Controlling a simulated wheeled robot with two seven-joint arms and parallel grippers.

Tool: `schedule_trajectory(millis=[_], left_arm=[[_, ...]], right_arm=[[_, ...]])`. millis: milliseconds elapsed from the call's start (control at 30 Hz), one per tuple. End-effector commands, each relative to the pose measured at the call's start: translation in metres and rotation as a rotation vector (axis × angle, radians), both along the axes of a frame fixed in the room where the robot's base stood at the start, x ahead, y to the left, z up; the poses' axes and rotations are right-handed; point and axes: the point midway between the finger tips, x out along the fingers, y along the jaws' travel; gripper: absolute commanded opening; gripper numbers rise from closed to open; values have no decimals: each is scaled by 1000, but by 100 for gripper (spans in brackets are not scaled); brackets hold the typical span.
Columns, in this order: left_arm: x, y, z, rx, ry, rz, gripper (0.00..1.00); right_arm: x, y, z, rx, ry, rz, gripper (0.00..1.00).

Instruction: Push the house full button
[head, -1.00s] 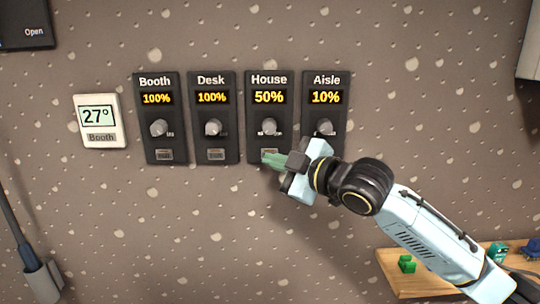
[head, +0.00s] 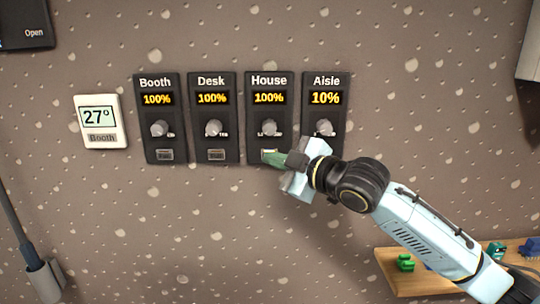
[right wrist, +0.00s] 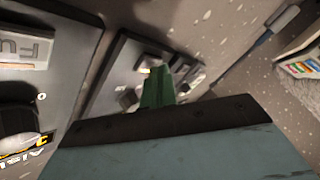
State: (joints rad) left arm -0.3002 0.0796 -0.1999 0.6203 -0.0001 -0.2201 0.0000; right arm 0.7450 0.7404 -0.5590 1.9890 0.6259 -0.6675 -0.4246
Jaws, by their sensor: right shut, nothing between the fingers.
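The House panel (head: 267,88) is the third of the dark fader panels on the wall. Its display reads 100% in yellow, with a grey knob (head: 269,128) below. Its full button (head: 268,154) at the bottom is partly hidden by my right gripper (head: 268,158). The green fingertips are shut, empty, and at the button, apparently touching it. In the right wrist view, the green fingers (right wrist: 157,88) reach the lower part of a dark panel, and the exact contact is hard to see. My left gripper is not in view.
The Booth (head: 155,88), Desk (head: 211,88) and Aisle (head: 326,85) panels sit beside it, reading 100%, 100% and 10%. A white thermostat (head: 99,121) is at the left. A wooden shelf (head: 392,270) with small coloured items is at the lower right.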

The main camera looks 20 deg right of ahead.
Motion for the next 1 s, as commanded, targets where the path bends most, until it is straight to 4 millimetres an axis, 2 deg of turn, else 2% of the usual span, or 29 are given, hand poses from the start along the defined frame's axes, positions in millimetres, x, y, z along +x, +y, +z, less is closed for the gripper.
schedule_trajectory(millis=[600,1000], left_arm=[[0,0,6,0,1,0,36],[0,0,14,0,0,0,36]], right_arm=[[-12,3,0,0,0,1,0],[-49,14,0,0,1,1,0]])
